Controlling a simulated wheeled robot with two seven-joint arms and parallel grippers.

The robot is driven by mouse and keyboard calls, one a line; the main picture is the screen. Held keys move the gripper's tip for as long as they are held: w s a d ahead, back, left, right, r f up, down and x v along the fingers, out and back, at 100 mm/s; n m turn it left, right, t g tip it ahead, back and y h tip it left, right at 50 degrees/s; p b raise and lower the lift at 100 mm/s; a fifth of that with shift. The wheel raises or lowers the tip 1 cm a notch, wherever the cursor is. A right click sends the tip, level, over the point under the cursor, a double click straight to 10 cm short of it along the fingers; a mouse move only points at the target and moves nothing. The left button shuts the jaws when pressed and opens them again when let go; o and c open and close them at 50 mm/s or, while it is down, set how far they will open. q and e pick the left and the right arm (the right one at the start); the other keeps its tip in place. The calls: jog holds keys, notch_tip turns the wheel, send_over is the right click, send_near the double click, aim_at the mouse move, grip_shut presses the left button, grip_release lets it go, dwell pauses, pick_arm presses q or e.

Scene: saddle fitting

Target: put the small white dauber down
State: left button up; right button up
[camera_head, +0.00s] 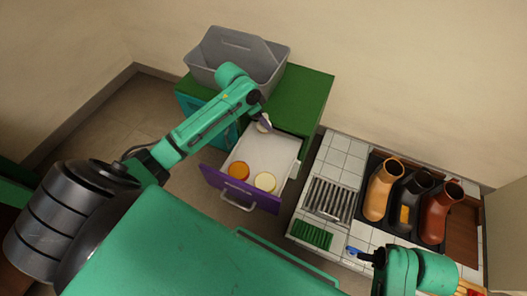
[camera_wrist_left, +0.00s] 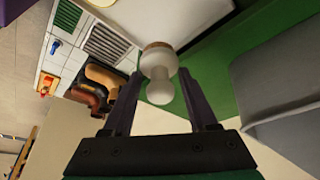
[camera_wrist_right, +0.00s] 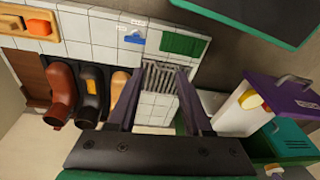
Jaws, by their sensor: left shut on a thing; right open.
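The small white dauber (camera_wrist_left: 158,72) is between the fingers of my left gripper (camera_wrist_left: 160,100), which is shut on it. In the head view the dauber (camera_head: 264,123) shows at the tip of my left gripper (camera_head: 262,118), over the back part of the open drawer (camera_head: 265,155). The drawer has a purple front and a pale inside. I cannot tell whether the dauber touches the drawer floor. My right gripper (camera_wrist_right: 155,100) is open and empty, above the tiled counter; in the head view it shows near the counter's front edge (camera_head: 368,257).
A grey caddy (camera_head: 237,55) sits on the green cabinet (camera_head: 300,100). The tiled counter (camera_head: 343,155) holds a metal grate (camera_head: 330,199), a green pad (camera_head: 311,235) and several boots (camera_head: 383,190).

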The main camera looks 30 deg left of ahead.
pick_arm(q)
notch_tip(320, 180, down, 2)
jog(key=shift+f+b, duration=0.2)
jog(key=shift+b, duration=0.1)
jog(key=shift+f+b, duration=0.35)
jog(key=shift+f, duration=0.6)
notch_tip(320, 180, down, 11)
jog(key=b, duration=0.4)
jog(key=shift+b, duration=0.4)
jog(key=shift+f, duration=0.35)
notch_tip(320, 180, down, 4)
jog(key=shift+r+b, duration=0.1)
jog(key=shift+b, duration=1)
jog(key=o, duration=1.2)
pick_arm(e)
jog(key=w+a+f+t+y, duration=0.2)
jog(key=a+f+t+y, duration=0.1)
jog(key=a, duration=0.4)
jog(key=w+a+f+t+y, duration=0.2)
jog(key=w+a+f+t, duration=0.1)
jog(key=a+t, duration=0.3)
jog(key=shift+w+a+f+y, duration=0.25)
jog(key=shift+a+f+y, duration=0.15)
jog(key=shift+a+f, duration=0.2)
